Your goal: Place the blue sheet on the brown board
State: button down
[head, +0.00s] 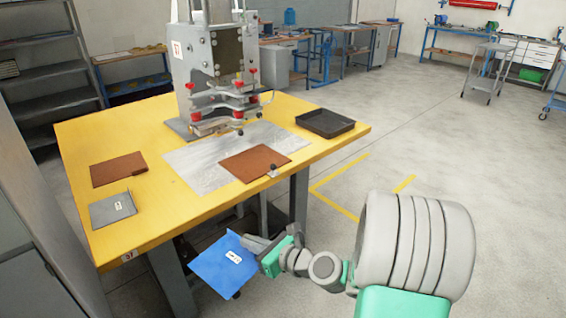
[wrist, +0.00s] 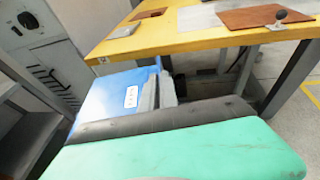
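The blue sheet (head: 226,267) is held by my gripper (head: 252,246), in front of the table and lower than its top. The sheet carries a white label; it also shows in the wrist view (wrist: 118,100), beside a grey finger of my gripper (wrist: 160,92). My gripper is shut on the sheet's edge. One brown board (head: 256,163) lies on a grey metal plate on the table and has a dark knob at its front edge. Another brown board (head: 119,169) lies at the table's left. The first board also shows in the wrist view (wrist: 255,17).
The yellow table (head: 190,215) has a front edge between the sheet and the boards. A grey sheet (head: 112,209) lies front left, a black tray (head: 325,123) at right. A welding press (head: 215,70) stands behind the metal plate (head: 200,163).

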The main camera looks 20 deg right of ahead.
aim_at(252, 159)
jog(key=z, duration=0.15)
jog(key=i, duration=1.3)
jog(key=u, duration=0.75)
